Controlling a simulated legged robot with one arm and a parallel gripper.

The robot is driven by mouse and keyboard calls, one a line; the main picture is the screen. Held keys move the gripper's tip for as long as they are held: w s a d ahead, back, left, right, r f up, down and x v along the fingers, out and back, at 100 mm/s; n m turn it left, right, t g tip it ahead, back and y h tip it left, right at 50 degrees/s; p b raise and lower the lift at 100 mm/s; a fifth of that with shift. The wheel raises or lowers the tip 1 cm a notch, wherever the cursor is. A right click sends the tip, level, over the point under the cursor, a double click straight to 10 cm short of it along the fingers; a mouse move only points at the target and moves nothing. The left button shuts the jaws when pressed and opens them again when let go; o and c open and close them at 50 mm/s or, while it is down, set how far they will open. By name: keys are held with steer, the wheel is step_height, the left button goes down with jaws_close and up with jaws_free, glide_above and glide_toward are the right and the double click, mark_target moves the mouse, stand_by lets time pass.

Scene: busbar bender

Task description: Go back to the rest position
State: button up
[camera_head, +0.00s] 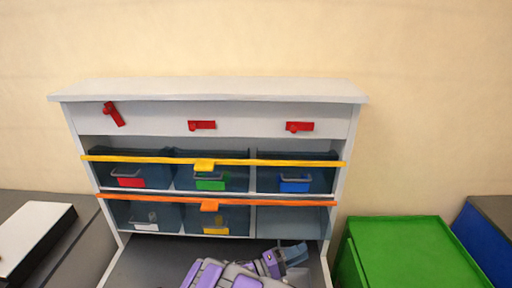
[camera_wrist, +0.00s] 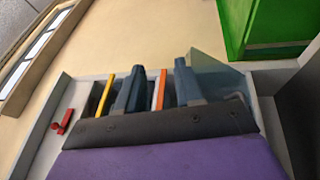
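My gripper (camera_head: 292,255) is low at the right of the cabinet's pulled-out lower section, in front of the lower right compartment. In the wrist view its two grey-blue fingers (camera_wrist: 158,88) stand apart, with the orange bar visible between them and nothing seen held. My purple and grey arm reaches in from the bottom of the head view. The white-grey cabinet (camera_head: 210,89) has a yellow bar (camera_head: 240,161) and an orange bar (camera_head: 265,201) across its shelves. The lower right compartment (camera_head: 285,222) looks empty.
Bins with red (camera_head: 130,178), green (camera_head: 211,181) and blue (camera_head: 294,182) labels fill the upper shelf. Red handles (camera_head: 202,125) sit above. A green box (camera_head: 415,250) stands right of the cabinet; a dark table (camera_head: 75,235) with a white-topped item (camera_head: 30,235) stands left.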

steer(key=s+d+r+m+g, duration=0.4)
steer(key=s+d+r+g, duration=0.2)
steer(key=d+r+g, duration=0.3)
steer(key=s+d+r+m+g+y, duration=0.2)
steer(key=s+d+r+y, duration=0.1)
steer(key=s, duration=0.3)
steer(key=s+d+r+m+g+y, duration=0.1)
steer(key=s+d+r+g+y, duration=0.15)
steer(key=s+d, duration=0.2)
steer(key=s+a+t+y, duration=0.2)
steer(key=s+a+y, duration=0.2)
steer(key=s+y, duration=0.55)
steer(key=s+a+n+t+y, duration=0.3)
steer(key=s+a+y, duration=0.1)
steer(key=s+a, duration=0.6)
steer(key=shift+s+a+f+n, duration=0.2)
steer(key=shift+s+a+n, duration=0.2)
steer(key=shift+a, duration=0.35)
steer(key=shift+s, duration=0.1)
